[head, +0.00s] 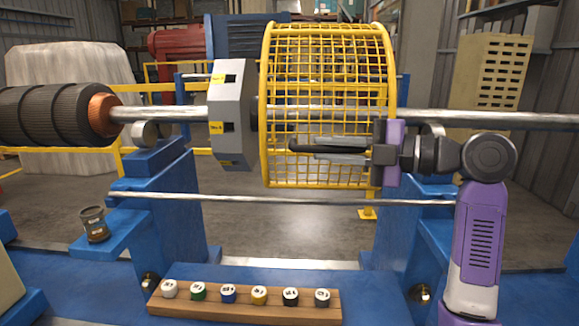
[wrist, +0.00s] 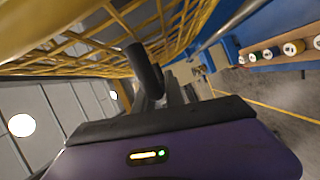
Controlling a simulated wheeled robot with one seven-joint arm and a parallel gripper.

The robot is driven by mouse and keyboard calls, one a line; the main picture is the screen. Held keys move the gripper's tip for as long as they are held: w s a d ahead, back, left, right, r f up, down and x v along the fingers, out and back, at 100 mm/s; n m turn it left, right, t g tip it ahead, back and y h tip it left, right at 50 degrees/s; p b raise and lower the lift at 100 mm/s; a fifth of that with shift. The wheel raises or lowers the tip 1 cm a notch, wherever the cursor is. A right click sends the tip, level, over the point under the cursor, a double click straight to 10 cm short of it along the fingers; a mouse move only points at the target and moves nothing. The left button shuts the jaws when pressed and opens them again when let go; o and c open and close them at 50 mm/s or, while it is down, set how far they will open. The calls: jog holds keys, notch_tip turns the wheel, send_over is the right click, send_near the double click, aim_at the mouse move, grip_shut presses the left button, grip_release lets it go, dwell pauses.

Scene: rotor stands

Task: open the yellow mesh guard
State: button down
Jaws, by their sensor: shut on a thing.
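The yellow mesh guard (head: 328,180) is a drum-shaped cage around the steel shaft, right of the grey hexagonal block. Its bars also show close overhead in the wrist view (wrist: 105,28). My gripper (head: 318,150) reaches in from the right, level, in front of the guard's lower half. It is shut on a dark handle (wrist: 145,72), which stands out from the mesh in the wrist view. The fingers partly hide the handle in the head view, and the grip itself is hard to make out there. The mesh behind my gripper is partly hidden.
The grey hexagonal block (head: 232,105) sits on the shaft (head: 175,113) left of the guard. A thin steel rod (head: 290,201) crosses below. A wooden rack (head: 245,311) with several coloured-lidded pots is at the front; a brown can (head: 94,225) stands at left.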

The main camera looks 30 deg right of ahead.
aim_at(363, 150)
jog(key=shift+s+d+f+b, duration=0.1)
jog(key=shift+s+d+b, duration=0.15)
jog(key=shift+s+d, duration=0.5)
jog(key=shift+s+d+b, duration=0.25)
jog(key=shift+s+d, duration=0.25)
jog(key=shift+d, duration=0.35)
jog(key=c, duration=1.4)
grip_release()
jog(key=shift+b+v, duration=0.5)
jog(key=shift+v, duration=3.35)
